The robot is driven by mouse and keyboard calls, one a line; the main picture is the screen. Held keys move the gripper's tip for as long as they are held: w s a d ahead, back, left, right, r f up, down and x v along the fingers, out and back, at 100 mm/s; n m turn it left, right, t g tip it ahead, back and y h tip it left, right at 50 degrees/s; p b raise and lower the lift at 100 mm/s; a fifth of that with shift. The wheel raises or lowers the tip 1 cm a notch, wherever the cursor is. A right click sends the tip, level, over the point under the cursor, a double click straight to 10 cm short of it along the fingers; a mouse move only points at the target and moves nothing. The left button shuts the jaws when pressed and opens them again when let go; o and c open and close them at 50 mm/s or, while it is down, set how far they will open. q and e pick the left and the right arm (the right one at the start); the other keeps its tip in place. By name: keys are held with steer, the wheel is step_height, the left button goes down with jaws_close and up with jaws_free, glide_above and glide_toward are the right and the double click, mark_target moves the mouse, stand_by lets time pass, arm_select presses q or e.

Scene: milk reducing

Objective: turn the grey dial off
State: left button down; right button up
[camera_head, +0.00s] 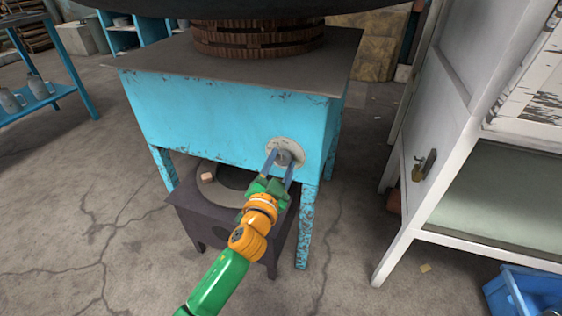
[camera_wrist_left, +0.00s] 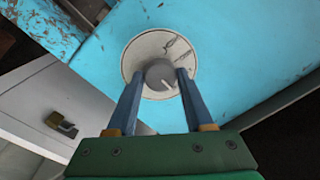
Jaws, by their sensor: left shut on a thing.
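The grey dial (camera_head: 284,157) sits on a round pale plate (camera_head: 297,146) on the front of the blue stove body (camera_head: 225,115). In the left wrist view the dial (camera_wrist_left: 160,76) shows a white pointer line aimed toward the lower right. Dark marks show on the plate (camera_wrist_left: 150,50) at its upper right. My left gripper (camera_head: 279,158) has its two blue-grey fingers on either side of the dial; it also shows in the left wrist view (camera_wrist_left: 160,80), shut on the dial. My right gripper is in neither view.
A white cabinet (camera_head: 440,110) with a brass padlock (camera_head: 424,165) stands at the right. A low dark stand (camera_head: 240,225) with a ring on top is under the stove. A blue crate (camera_head: 525,290) lies at the lower right. Bare floor (camera_head: 90,210) shows at the left.

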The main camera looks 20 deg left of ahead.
arm_select(q)
steer(key=shift+m, duration=0.4)
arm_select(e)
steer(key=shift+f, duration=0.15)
arm_select(q)
steer(key=shift+c, duration=1.4)
jaws_free()
steer(key=shift+s, duration=0.3)
steer(key=s+p, duration=0.1)
steer(key=s, duration=0.5)
steer(key=shift+s+f, duration=0.2)
steer(key=shift+s, duration=0.05)
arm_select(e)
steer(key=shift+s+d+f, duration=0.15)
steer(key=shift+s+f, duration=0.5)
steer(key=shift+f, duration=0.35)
